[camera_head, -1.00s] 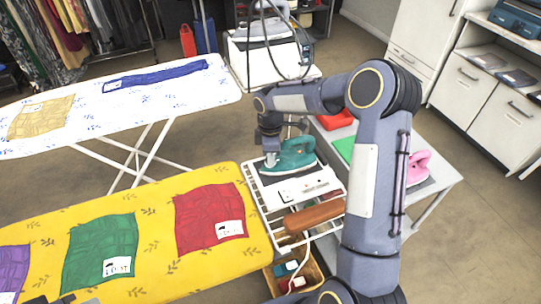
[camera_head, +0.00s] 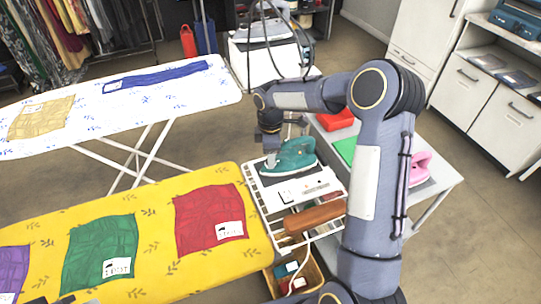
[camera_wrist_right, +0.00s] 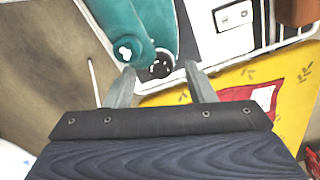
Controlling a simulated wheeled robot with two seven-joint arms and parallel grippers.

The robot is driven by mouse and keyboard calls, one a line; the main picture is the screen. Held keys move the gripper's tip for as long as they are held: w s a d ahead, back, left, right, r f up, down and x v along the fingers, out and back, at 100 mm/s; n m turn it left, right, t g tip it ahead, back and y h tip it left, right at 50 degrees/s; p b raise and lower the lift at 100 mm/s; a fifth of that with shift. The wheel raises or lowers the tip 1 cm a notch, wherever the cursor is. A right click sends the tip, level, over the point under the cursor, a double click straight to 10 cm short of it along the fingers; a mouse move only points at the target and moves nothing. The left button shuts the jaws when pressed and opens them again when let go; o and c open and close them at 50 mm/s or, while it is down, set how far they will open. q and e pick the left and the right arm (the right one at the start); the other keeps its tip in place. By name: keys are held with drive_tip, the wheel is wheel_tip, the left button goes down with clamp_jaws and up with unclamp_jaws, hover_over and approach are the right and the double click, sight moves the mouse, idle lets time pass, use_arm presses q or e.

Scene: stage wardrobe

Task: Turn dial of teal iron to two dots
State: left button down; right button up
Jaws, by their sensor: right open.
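The teal iron (camera_head: 292,157) sits on a white wire rack (camera_head: 255,190) at the end of the yellow ironing board. In the right wrist view the teal iron (camera_wrist_right: 150,22) is at the top, with its black dial (camera_wrist_right: 160,66) at the near end. White marks show on the dial, too small to read. My right gripper (camera_wrist_right: 158,80) is open, its two fingers on either side of the dial, apart from each other. In the head view my right gripper (camera_head: 270,150) is over the left end of the iron. My left gripper is not clearly in view.
The yellow board (camera_head: 150,225) holds red, green and purple cloths. A brown wooden roll (camera_head: 314,217) lies on the rack's near part. A grey table with a pink iron (camera_head: 420,168) stands at right, behind my right arm. A white board (camera_head: 215,90) stands behind.

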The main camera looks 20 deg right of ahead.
wheel_tip(320, 180, up, 6)
drive_tip(key=shift+r, duration=0.3)
idle(0.3)
drive_tip(key=shift+s+r, duration=0.15)
drive_tip(key=s+a+r+m+t+y, duration=0.15)
drive_tip(key=s+r+m, duration=0.35)
drive_tip(key=s, duration=0.6)
drive_tip(key=s+a+r+m+t+y, duration=0.15)
drive_tip(key=s+r+m, duration=0.3)
drive_tip(key=s, duration=0.55)
drive_tip(key=s+a+f+m+t, duration=0.2)
drive_tip(key=s+f+m, duration=0.1)
drive_tip(key=s+m, duration=0.3)
drive_tip(key=shift+s+a+f+t+y, duration=0.15)
drive_tip(key=shift+s+a+t+y, duration=0.2)
drive_tip(key=shift+s, duration=0.9)
drive_tip(key=shift+c, duration=0.3)
